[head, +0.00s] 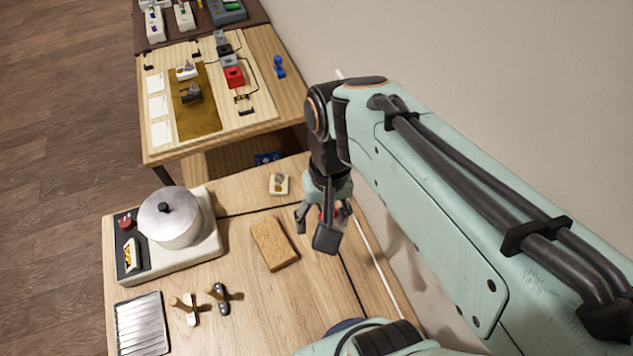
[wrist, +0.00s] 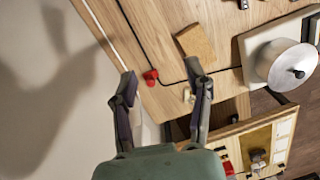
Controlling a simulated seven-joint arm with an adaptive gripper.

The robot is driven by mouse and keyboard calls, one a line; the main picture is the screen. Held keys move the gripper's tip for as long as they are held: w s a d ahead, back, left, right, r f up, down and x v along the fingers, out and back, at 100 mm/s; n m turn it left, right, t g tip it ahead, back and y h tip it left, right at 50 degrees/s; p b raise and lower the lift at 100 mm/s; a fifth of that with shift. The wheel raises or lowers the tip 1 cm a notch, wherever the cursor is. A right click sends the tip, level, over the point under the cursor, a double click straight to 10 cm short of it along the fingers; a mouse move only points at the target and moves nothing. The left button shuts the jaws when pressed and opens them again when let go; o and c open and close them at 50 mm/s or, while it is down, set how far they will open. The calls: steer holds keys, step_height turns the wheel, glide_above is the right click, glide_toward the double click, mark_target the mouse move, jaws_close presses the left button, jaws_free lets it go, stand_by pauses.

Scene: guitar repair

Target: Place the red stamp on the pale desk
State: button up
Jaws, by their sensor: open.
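The red stamp (wrist: 151,76) stands on the near wooden table, by a black cable. In the wrist view it shows between my open gripper's fingertips (wrist: 161,76); I cannot tell the height gap. In the head view my gripper (head: 315,228) points down at the table's right side and hides most of the stamp; only a bit of red (head: 322,215) shows. Nothing is seen held. The pale desk, which I take to be the farther, lighter one (head: 290,97), stands beyond the near table. A blue stamp-like piece (head: 279,67) is on its right part.
On the near table are a sponge-like tan block (head: 273,244), a small pale piece (head: 279,184), a pot (head: 170,217) on a white cooker (head: 208,245), and a metal tray (head: 141,325). The far desk bears a board with a red box (head: 234,77). A wall rises at right.

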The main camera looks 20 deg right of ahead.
steer(key=s+a+n, duration=0.1)
steer(key=s+n, duration=0.2)
steer(key=s, duration=0.3)
steer(key=shift+s+a, duration=0.3)
steer(key=shift+a, duration=0.05)
steer(key=shift+r, duration=0.1)
